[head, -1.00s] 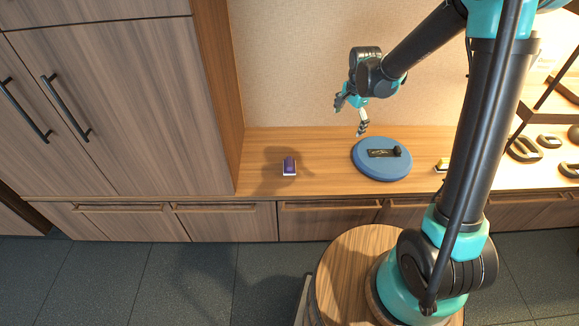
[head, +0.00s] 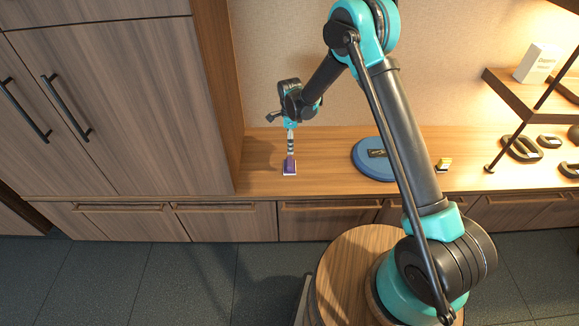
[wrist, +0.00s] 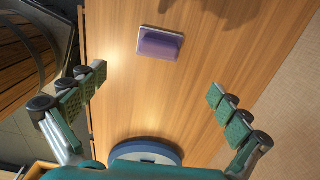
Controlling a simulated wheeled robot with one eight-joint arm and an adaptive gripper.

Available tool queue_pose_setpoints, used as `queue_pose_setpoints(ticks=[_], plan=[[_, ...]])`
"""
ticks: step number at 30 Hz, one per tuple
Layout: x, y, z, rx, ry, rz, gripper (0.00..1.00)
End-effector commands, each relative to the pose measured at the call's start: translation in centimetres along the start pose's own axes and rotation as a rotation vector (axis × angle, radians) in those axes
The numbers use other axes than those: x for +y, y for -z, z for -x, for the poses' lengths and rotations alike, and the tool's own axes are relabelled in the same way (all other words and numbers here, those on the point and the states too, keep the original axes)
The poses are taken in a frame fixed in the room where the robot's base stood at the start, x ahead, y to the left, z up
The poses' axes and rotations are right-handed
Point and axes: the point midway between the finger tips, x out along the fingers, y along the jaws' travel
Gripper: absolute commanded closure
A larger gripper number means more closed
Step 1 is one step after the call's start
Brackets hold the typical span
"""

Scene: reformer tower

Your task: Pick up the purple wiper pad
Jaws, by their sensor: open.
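The purple wiper pad (head: 290,167) lies on the wooden counter, left of a round blue base; it has a pale rim underneath. In the wrist view the pad (wrist: 160,45) shows at the top middle, beyond the fingertips and between their lines. My gripper (head: 290,145) is over the pad in the head view and partly covers it there. In the wrist view my gripper (wrist: 158,85) has its two fingers wide apart with nothing between them. The exact height above the pad is hard to tell.
The round blue base (head: 370,160) with a dark plate stands on the counter (head: 325,180) to the right, partly hidden by my arm. A small yellow-topped item (head: 444,164) and dark rings (head: 520,149) lie farther right. A tall cabinet (head: 110,100) borders the counter's left.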

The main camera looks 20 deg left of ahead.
Motion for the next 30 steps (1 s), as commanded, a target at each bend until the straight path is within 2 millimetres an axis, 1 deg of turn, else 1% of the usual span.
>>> queue_pose_setpoints(ticks=[1,3,9,13,20,26,30], plan=[[0.0,0.0,-1.1,0.000,0.000,0.000,0.00],[0.0,0.0,-2.5,0.000,0.000,0.000,0.00],[0.0,0.1,-6.1,0.000,0.000,0.001,0.00],[0.0,0.1,-7.5,0.000,0.000,0.001,0.00],[0.1,0.2,-8.5,0.000,0.000,0.001,0.00],[0.2,0.8,-11.0,0.000,0.000,0.000,0.00],[0.2,0.8,-12.8,0.000,0.000,0.001,0.00]])
